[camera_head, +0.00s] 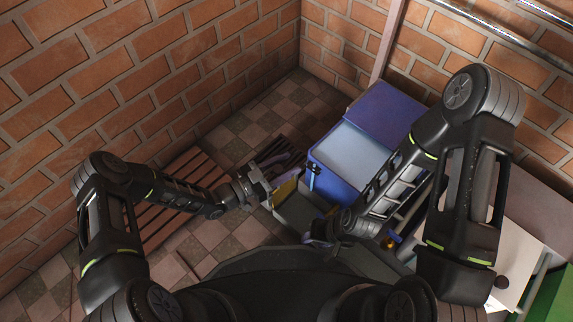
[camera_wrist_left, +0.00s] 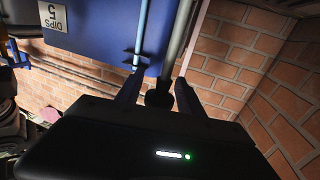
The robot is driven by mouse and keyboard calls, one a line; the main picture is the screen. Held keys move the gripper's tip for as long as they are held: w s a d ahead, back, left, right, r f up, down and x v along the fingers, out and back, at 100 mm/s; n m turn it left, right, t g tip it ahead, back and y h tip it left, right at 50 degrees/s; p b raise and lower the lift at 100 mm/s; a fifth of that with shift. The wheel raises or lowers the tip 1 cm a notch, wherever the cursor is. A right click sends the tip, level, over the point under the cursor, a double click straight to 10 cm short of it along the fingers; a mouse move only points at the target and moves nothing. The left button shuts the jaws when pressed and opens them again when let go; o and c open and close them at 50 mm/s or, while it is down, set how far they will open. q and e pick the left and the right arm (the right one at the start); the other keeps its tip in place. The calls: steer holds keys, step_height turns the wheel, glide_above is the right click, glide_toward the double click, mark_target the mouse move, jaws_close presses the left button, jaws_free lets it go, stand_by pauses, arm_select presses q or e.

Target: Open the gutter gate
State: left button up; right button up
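A blue box-shaped machine (camera_head: 345,155) with a pale top stands right of my left gripper (camera_head: 279,170) in the head view. I cannot tell which part is the gutter gate. My right gripper (camera_head: 322,232) is low, its fingers hard to make out.
A grey tray-like part (camera_head: 297,213) and a yellow piece (camera_head: 286,188) lie close to my left gripper. A slatted wooden pallet (camera_head: 165,215) is on the checked floor at left. Brick walls (camera_head: 110,75) close off the back. A green surface (camera_head: 553,300) is at lower right.

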arm_select(q)
steer(key=shift+o, duration=0.5)
steer(key=p+v, duration=0.1)
steer(key=v, duration=0.6)
steer(key=shift+s+a+p, duration=0.2)
steer(key=shift+a+p, duration=0.15)
